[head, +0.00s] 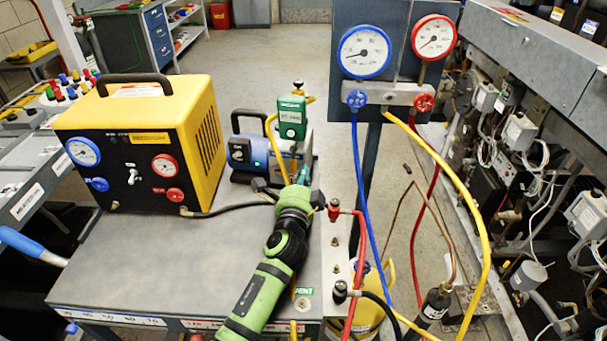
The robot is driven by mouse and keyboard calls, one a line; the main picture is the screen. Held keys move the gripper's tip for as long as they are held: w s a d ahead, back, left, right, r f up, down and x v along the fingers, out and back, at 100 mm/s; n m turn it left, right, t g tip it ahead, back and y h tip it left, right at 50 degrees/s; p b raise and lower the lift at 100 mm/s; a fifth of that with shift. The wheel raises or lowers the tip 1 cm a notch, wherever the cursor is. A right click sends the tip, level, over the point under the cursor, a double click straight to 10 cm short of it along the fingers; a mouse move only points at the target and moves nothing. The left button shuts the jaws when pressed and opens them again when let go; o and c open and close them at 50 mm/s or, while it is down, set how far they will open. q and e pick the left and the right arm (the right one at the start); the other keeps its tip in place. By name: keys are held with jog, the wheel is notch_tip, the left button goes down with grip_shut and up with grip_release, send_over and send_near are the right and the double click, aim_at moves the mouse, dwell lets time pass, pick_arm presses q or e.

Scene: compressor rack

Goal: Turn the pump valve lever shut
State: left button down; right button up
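The blue pump (240,152) stands at the back of the grey bench, with a green gauge box (292,118) and a yellow hose above it. My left gripper (288,182) is at the end of the green arm, just in front of the pump's right part. Dark gripper parts show to both sides of the wrist. The wrist hides most of the fingers, so I cannot tell whether they are open or touch anything. I cannot make out the pump valve lever; that part of the pump is largely hidden behind my gripper. My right gripper is not in view.
A yellow recovery unit (150,140) stands left of the pump. A gauge panel (390,55) with blue, red and yellow hoses rises at the right. A red-capped fitting (334,208) is close to the right of my wrist. The bench front (130,270) is clear.

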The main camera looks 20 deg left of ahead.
aim_at(273, 150)
pick_arm(q)
jog(key=shift+a+f+m, duration=0.15)
jog(key=shift+a+m, duration=0.25)
jog(key=shift+m, duration=0.5)
